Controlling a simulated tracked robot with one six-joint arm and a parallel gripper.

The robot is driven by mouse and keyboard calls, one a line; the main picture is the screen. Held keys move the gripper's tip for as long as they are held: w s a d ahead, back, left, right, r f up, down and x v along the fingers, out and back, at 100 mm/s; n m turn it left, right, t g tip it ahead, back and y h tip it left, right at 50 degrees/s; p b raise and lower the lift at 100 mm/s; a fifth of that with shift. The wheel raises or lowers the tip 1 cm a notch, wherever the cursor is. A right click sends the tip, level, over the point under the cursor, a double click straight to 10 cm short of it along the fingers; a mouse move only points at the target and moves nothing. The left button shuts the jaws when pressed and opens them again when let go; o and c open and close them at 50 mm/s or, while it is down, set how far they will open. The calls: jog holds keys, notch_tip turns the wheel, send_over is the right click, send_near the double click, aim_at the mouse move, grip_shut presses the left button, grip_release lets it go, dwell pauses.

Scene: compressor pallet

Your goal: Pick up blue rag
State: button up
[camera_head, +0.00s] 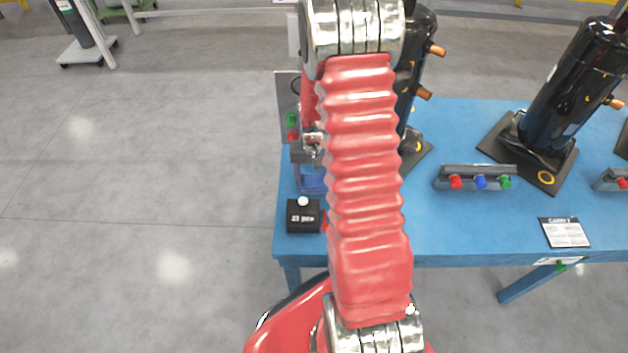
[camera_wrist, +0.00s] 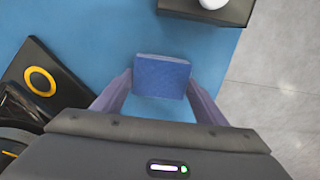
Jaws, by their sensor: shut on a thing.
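The blue rag (camera_wrist: 161,76) is a folded, block-like blue cloth between the two fingers of my gripper (camera_wrist: 160,84) in the wrist view. The fingers touch its left and right sides, and my gripper is shut on it. In the head view the rag (camera_head: 312,183) shows below my gripper (camera_head: 308,163), near the left edge of the blue table (camera_head: 390,235). My red arm hides part of this area. I cannot tell whether the rag touches the table.
A black box (camera_head: 304,216) with a white knob stands at the table's left front corner. Black compressors (camera_head: 565,95) stand on dark bases. A grey button bar (camera_head: 478,178) and a label card (camera_head: 564,232) lie to the right. Open floor lies left of the table.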

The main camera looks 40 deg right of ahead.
aim_at(314, 180)
notch_tip(314, 180, up, 10)
dwell(0.5)
jog(key=shift+f, duration=0.15)
jog(key=o, duration=0.5)
jog(key=c, duration=0.3)
jog(key=shift+s, duration=0.1)
jog(key=w+a+r+n, duration=0.2)
jog(key=w+a, duration=0.1)
jog(key=a, duration=0.4)
jog(key=w+a+r+n, duration=0.3)
jog(key=w+a, duration=0.1)
jog(key=a, duration=0.3)
jog(key=w+a+r+n, duration=0.2)
jog(key=w+a+r, duration=0.1)
jog(key=a, duration=0.5)
jog(key=shift+w, duration=0.7)
jog(key=shift+f, duration=0.1)
